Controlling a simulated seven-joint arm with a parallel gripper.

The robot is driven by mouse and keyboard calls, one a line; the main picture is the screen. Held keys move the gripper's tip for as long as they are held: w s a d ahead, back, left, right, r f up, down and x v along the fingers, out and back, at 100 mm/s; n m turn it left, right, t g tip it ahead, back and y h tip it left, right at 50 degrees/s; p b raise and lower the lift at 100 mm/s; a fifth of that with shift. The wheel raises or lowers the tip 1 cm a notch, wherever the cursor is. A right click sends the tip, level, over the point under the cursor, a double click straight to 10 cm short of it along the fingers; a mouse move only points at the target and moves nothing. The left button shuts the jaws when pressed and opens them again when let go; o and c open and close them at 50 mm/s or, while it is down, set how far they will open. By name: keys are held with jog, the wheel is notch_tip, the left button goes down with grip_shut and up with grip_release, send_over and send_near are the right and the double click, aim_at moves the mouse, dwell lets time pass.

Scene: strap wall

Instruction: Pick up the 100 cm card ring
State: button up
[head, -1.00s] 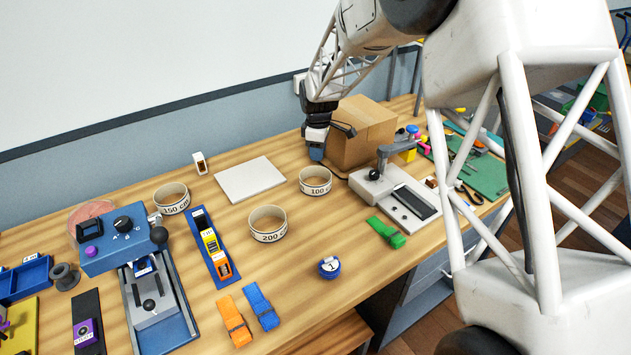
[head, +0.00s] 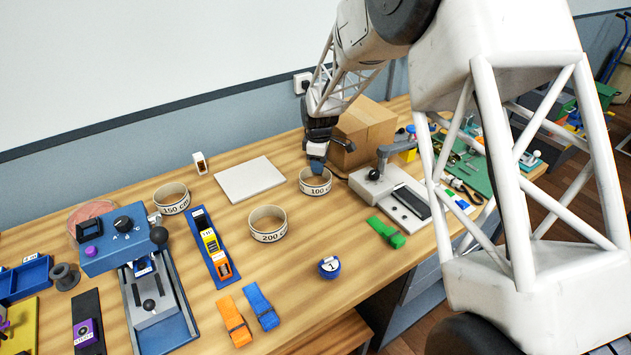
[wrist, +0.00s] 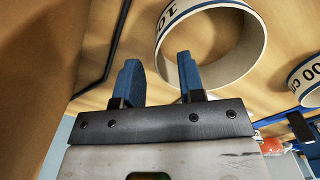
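The 100 cm card ring (head: 315,187) is a cream band with dark edges and a printed label, standing on the wooden bench. In the wrist view the ring (wrist: 253,50) lies past my fingertips, mostly toward the right finger. My gripper (head: 317,166) is just above the ring's far rim in the head view. In the wrist view its two blue fingers (wrist: 160,72) are spread apart with nothing between them but bench and part of the ring's wall. Whether a finger touches the ring, I cannot tell.
The 200 cm ring (head: 268,232) and the 150 cm ring (head: 172,204) stand to the left. A cardboard box (head: 366,128) is close behind my gripper on the right. A grey lever device (head: 377,184) stands right of the ring. A white board (head: 249,184) lies left.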

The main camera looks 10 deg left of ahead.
jog(key=shift+f, duration=1.45)
grip_shut()
